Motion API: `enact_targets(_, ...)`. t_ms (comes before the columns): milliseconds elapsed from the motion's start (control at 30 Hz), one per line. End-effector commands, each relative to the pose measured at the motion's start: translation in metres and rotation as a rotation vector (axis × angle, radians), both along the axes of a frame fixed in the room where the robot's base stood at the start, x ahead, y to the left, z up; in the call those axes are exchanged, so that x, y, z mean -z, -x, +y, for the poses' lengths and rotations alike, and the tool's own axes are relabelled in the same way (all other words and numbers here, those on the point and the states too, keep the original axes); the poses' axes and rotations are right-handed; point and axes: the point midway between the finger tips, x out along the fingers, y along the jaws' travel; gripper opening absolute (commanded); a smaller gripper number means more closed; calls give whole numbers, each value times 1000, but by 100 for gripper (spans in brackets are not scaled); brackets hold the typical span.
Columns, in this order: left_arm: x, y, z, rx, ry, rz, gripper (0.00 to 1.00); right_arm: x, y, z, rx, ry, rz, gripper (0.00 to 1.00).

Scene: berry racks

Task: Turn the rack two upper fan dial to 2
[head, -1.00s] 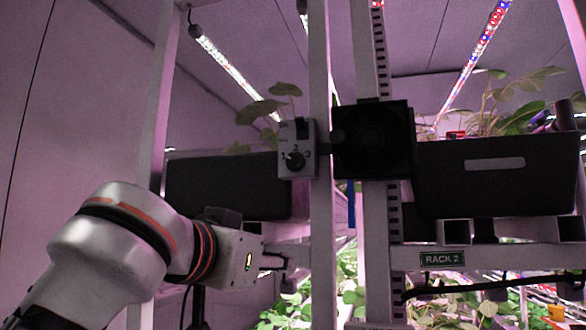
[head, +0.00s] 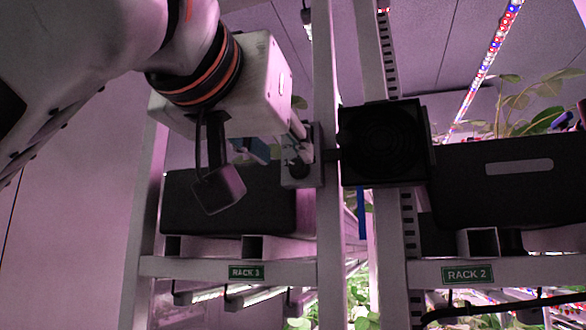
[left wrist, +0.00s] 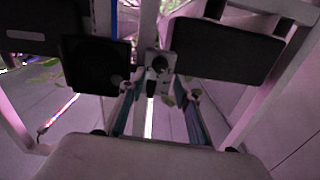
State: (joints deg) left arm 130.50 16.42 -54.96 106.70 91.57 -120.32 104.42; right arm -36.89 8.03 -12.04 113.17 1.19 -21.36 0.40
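The fan dial (head: 298,168) is a dark round knob on a small grey box (head: 289,182) at the post left of the black square fan (head: 384,142). The fan is above the RACK 2 sign (head: 467,275). My left gripper (head: 285,149) is in front of the dial box, and a finger covers part of its face. In the left wrist view, the dial (left wrist: 159,64) shows between the spread fingers of my open left gripper (left wrist: 162,90). I cannot tell whether a finger touches the knob. The knob's setting is unreadable. My right gripper is not in view.
Upright white posts (head: 325,220) stand beside the dial box. Black planters (head: 515,180) with leafy plants sit on the racks. A RACK 1 sign (head: 246,272) is on the lower left beam. A lit lamp strip (head: 487,50) hangs at upper right.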

Motion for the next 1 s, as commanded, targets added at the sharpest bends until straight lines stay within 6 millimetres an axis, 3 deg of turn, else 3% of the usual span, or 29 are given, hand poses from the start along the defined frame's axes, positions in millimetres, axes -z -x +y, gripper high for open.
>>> enact_targets(300, -1, -42, -13, 2, 0, 2, 33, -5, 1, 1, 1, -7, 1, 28)
enact_targets(700, 0, -51, -16, 2, -1, 0, 33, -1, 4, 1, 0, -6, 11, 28)
enact_targets(833, 0, -51, -16, 1, -1, 0, 2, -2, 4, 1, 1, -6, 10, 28)
enact_targets(1000, 0, -51, -16, 1, -1, -1, 0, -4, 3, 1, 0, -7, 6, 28)
